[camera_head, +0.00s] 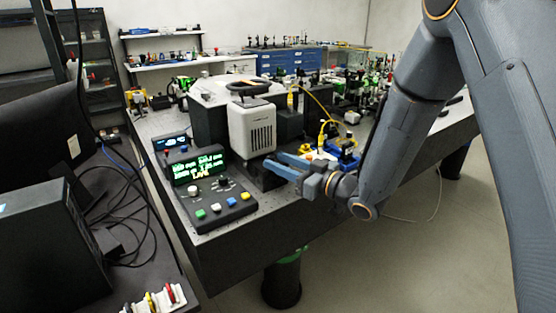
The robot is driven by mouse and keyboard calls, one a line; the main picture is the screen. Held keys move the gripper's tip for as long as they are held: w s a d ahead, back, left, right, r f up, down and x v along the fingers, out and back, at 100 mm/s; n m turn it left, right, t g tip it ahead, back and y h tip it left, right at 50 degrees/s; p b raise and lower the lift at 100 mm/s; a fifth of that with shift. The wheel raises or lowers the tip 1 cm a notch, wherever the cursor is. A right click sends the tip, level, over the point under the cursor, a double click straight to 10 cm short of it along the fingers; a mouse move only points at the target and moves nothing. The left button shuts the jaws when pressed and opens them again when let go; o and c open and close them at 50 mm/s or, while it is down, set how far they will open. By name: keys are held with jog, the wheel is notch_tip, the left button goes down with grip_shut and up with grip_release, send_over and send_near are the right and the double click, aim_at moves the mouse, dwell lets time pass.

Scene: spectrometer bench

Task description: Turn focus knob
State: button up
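I cannot tell for sure which part is the focus knob. A dark control box (229,212) with a lit green display (199,167) stands at the near left of the bench. Small knobs, one of them pale (193,190), and coloured buttons sit on its sloped face. My gripper (272,166) points left, just right of the box and in front of the instrument's dark base. Its two blue fingers are apart, with nothing visible between them.
The dark optical bench (232,252) has a bare front edge. Blue and yellow parts (325,153) with a yellow cable stand just behind my gripper. A black monitor (40,125) and loose cables fill the left. Crowded optics (375,92) stand at the back right.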

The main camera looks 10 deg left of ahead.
jog(key=shift+w+a, duration=0.2)
jog(key=shift+a, duration=0.25)
jog(key=shift+c, duration=0.4)
grip_shut()
jog(key=shift+s+t, duration=0.1)
jog(key=shift+t, duration=0.2)
